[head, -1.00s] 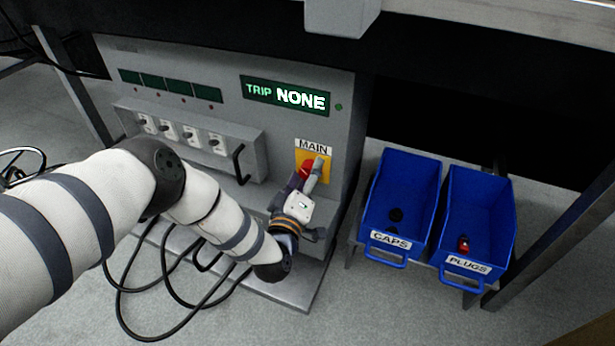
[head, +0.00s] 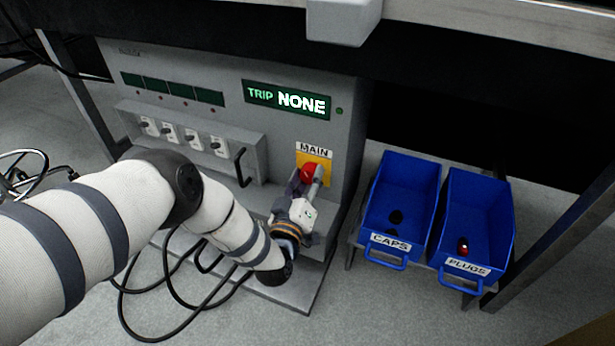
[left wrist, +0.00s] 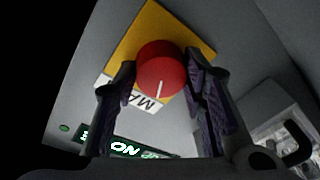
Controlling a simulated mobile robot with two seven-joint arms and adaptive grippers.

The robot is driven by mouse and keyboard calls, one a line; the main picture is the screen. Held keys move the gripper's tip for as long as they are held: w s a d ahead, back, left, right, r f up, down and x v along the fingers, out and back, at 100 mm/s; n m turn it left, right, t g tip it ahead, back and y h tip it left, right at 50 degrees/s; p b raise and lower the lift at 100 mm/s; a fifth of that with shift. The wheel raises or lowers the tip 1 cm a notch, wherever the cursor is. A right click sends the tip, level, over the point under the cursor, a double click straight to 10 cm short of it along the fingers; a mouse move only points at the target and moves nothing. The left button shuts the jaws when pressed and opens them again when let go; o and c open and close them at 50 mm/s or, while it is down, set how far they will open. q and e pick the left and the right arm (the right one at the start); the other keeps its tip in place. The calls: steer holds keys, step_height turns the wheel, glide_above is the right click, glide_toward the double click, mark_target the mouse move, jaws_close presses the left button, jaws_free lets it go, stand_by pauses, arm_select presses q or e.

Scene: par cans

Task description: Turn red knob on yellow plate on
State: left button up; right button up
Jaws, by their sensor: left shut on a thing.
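The red knob (head: 308,173) sits on the yellow plate (head: 324,160) under the MAIN label on the front of the grey cabinet. In the left wrist view the round red knob (left wrist: 161,69) has a white line on its face, and the yellow plate (left wrist: 150,32) shows behind it. My left gripper (head: 305,184) is at the knob; in the left wrist view its two fingers (left wrist: 160,90) stand on either side of the knob, shut on it. My right gripper is not in view.
The cabinet has a lit display (head: 287,99) reading TRIP NONE and a row of switches (head: 180,136) with a black handle (head: 241,167). Blue bins labelled CAPS (head: 390,242) and PLUGS (head: 467,266) stand to the right. Black cables (head: 165,290) lie on the floor.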

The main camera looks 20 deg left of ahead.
arm_select(q)
steer(key=m, duration=0.4)
steer(key=shift+d, duration=0.1)
steer(key=m, duration=0.3)
steer(key=shift+f+m+t+h+p, duration=0.1)
steer(key=shift+m+t+h+p, duration=0.2)
steer(key=shift+m+p, duration=0.1)
steer(key=m, duration=0.4)
steer(key=shift+h, duration=0.3)
steer(key=shift+f+m+h, duration=0.1)
steer(key=shift+m+h, duration=0.2)
steer(key=shift+m, duration=1.7)
steer(key=o, duration=1.2)
steer(key=shift+c, duration=0.2)
steer(key=s+f, duration=0.1)
steer(key=s, duration=1.1)
steer(key=shift+a+f, duration=0.15)
steer(key=shift+a, duration=0.1)
